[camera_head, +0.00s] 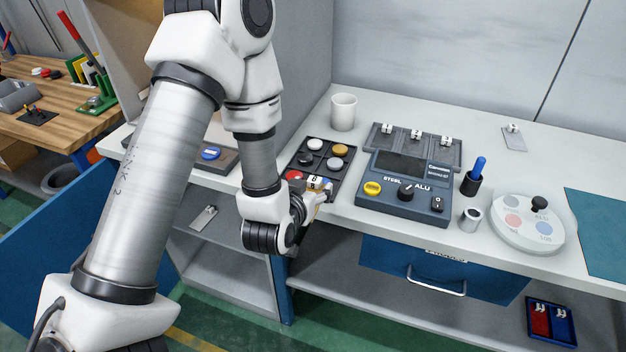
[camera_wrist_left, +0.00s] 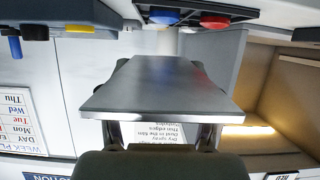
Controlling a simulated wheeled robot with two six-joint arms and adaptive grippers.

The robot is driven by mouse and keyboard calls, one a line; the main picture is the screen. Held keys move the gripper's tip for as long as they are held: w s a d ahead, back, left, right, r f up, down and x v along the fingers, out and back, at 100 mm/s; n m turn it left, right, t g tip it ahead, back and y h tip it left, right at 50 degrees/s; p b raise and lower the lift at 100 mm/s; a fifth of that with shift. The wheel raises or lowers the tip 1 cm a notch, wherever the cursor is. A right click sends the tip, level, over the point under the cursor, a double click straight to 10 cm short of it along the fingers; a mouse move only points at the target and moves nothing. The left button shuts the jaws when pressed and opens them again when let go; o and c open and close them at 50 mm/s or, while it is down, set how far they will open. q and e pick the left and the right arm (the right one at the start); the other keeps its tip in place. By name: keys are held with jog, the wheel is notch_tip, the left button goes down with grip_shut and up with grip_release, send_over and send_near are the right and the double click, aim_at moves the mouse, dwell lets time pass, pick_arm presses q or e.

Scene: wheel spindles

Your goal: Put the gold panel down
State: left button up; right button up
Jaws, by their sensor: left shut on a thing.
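My left gripper (camera_head: 308,204) is shut on a small panel at the front edge of the counter, by the tray of discs. In the head view only a little of the panel shows, a yellowish strip (camera_head: 319,197) with a white clip (camera_head: 315,182) at its top. The gripper and wrist hide the rest. In the left wrist view the held plate (camera_wrist_left: 165,85) looks smooth and grey, not clearly gold, between the two fingers. I cannot tell whether it touches the tray or the counter. My right gripper is not in view.
The dark disc tray (camera_head: 341,178) is just behind the gripper. A grey rack (camera_head: 460,155) with clipped panels stands behind the control box (camera_head: 400,205). A drawer (camera_head: 400,267) lies below.

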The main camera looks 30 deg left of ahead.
pick_arm(q)
jog(key=w+a+p, duration=0.1)
jog(key=w+a, duration=0.1)
jog(key=w, duration=0.1)
jog(key=w+a+p, duration=0.1)
jog(key=w+a, duration=0.1)
jog(key=w, duration=0.2)
jog(key=w+a+p, duration=0.1)
jog(key=w+a, duration=0.1)
jog(key=w, duration=0.2)
jog(key=shift+a+f+p, duration=0.3)
jog(key=shift+a+p, duration=0.1)
notch_tip(320, 180, down, 3)
jog(key=shift+d+p, duration=0.1)
jog(key=shift+p, duration=0.55)
jog(key=shift+f, duration=0.25)
jog(key=shift+s+f+b, duration=0.1)
jog(key=shift+f+b, duration=0.15)
jog(key=shift+b, duration=0.15)
jog(key=o, duration=1.3)
jog(key=shift+o, duration=0.2)
jog(key=shift+r, duration=0.1)
